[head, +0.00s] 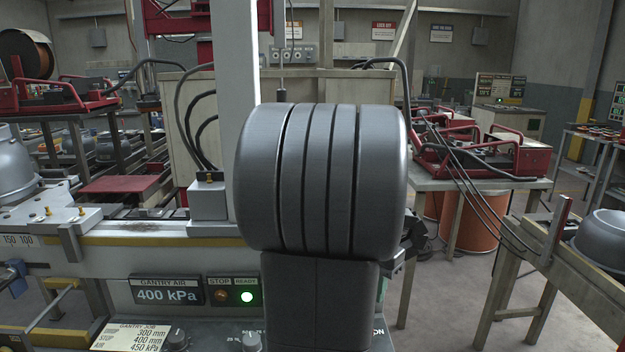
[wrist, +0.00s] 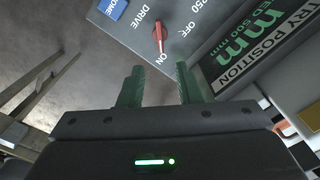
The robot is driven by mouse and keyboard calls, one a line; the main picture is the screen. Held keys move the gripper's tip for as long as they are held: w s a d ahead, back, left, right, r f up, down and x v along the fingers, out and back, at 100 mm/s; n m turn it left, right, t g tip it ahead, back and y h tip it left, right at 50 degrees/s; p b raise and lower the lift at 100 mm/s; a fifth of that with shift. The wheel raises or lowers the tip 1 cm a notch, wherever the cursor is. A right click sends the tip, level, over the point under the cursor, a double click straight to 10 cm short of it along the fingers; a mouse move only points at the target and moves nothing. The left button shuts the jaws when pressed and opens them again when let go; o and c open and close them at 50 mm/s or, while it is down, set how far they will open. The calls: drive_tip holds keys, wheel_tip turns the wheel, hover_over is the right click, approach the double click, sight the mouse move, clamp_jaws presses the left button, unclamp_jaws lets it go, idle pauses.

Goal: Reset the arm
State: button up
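My arm's large dark grey joint fills the middle of the head view and hides what is behind it. My gripper is not clearly visible there. In the wrist view my gripper (wrist: 156,72) has two green fingers spread apart, with nothing between them. Beyond the fingertips is a red switch knob (wrist: 159,36) on a grey panel marked DRIVE, OFF and ON. The knob's lower end lies towards ON. The fingers appear apart from it.
A blue button plate (wrist: 113,8) and a position display (wrist: 252,35) flank the knob. A bench with red equipment (head: 490,150) stands to the right.

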wheel_tip(320, 180, down, 13)
drive_tip(key=shift+r+b, duration=0.1)
drive_tip(key=shift+b, duration=0.25)
drive_tip(key=shift+f, duration=0.3)
drive_tip(key=n, duration=0.5)
drive_tip(key=shift+n, duration=0.4)
drive_tip(key=n+b, duration=0.1)
drive_tip(key=n, duration=0.3)
drive_tip(key=shift+n, duration=0.4)
drive_tip(key=shift+r, duration=0.1)
